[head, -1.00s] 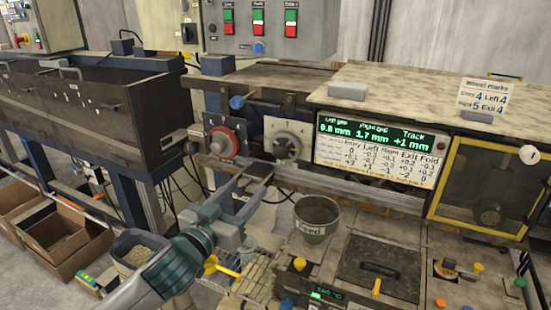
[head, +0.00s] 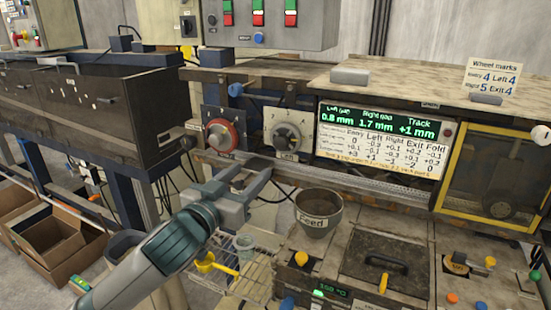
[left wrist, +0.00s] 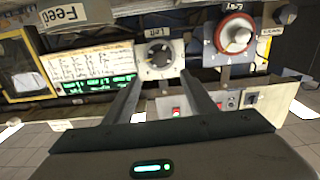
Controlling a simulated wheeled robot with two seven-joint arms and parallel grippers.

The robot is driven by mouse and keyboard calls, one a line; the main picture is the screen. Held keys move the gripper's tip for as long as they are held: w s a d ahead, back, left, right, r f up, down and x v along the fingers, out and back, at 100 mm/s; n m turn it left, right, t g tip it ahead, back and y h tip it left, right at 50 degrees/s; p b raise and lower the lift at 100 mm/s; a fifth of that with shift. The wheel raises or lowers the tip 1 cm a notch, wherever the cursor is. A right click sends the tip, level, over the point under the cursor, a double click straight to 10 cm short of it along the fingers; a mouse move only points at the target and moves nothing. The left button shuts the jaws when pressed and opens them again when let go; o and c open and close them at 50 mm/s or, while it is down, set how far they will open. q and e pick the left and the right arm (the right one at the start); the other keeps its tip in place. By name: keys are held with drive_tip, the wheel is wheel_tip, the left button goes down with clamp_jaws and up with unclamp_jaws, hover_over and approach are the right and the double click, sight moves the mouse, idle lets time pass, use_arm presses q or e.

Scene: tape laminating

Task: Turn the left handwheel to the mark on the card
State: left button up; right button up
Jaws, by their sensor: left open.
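The left handwheel (head: 287,138) is a grey knob on a white dial plate labelled "Left", on the machine's front; it also shows in the left wrist view (left wrist: 158,58). The card (head: 494,79), titled "Wheel marks", stands on the machine top and reads Entry 4, Left 4, Right 5, Exit 4. My left gripper (head: 256,170) is open and empty, below and left of the left handwheel, apart from it. In the left wrist view its fingers (left wrist: 160,82) point toward that dial. My right gripper is not in view.
A red-ringed handwheel (head: 221,133) sits just left of the left handwheel. A display (head: 381,126) is to its right. The "Feed" pot (head: 318,213) stands below, near my left gripper. A dark lidded panel (head: 382,262) is at the front.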

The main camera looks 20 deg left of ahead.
sight(280, 145)
use_arm(q)
drive_tip(key=w+b, duration=0.1)
drive_tip(key=w, duration=0.4)
drive_tip(key=w+b, duration=0.2)
drive_tip(key=w, duration=0.3)
drive_tip(key=w+d+b, duration=0.1)
drive_tip(key=w, duration=0.4)
drive_tip(key=shift+d, duration=0.1)
drive_tip(key=c, duration=1)
drive_tip(key=shift+c, duration=0.2)
